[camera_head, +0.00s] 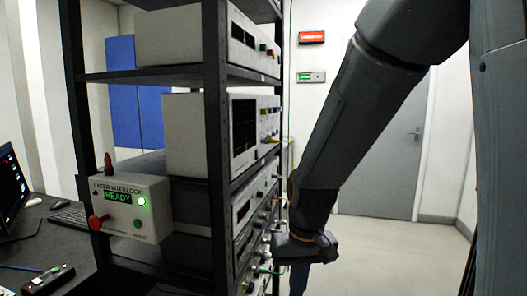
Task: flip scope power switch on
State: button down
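The scope appears to be the pale instrument (200,137) on the middle shelf of the rack, with a dark screen (244,125) and several knobs on its front, seen at a steep angle. Its power switch is too small to make out. My arm comes down from the upper right, and my gripper (299,278) is at its lower end, to the right of the rack and below the scope's front. Only a dark bluish piece of it shows under the wrist, cut off by the bottom edge. I cannot see its fingertips or anything held.
A laser interlock box (131,205) reading READY, with a green light and a red button, is on the rack's near side. Other instruments (255,45) fill the shelves above and below. Cables hang at the rack front. Open floor (400,250) lies right, before a grey door (385,160).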

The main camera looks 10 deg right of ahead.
aim_at(257, 155)
jog(key=w+d+r+m+t+y+p, duration=0.1)
jog(key=w+d+r+t+p, duration=0.1)
jog(key=w+r, duration=1.1)
jog(key=w+d+r+m+t+y+p, duration=0.1)
jog(key=w+d+r+m+t+p, duration=0.1)
jog(key=w+r, duration=1.1)
notch_tip(257, 155, up, 7)
jog(key=d+t+p, duration=0.1)
jog(key=d, duration=0.1)
jog(key=shift+w+d+m, duration=0.15)
jog(key=shift+d+m, duration=0.15)
jog(key=shift+d, duration=0.05)
jog(key=shift+f, duration=0.1)
jog(key=w+a+f+p, duration=0.5)
jog(key=w+f, duration=0.2)
jog(key=f, duration=0.1)
jog(key=shift+w+a+f, duration=0.15)
jog(key=shift+a+f, duration=0.1)
jog(key=shift+f, duration=0.05)
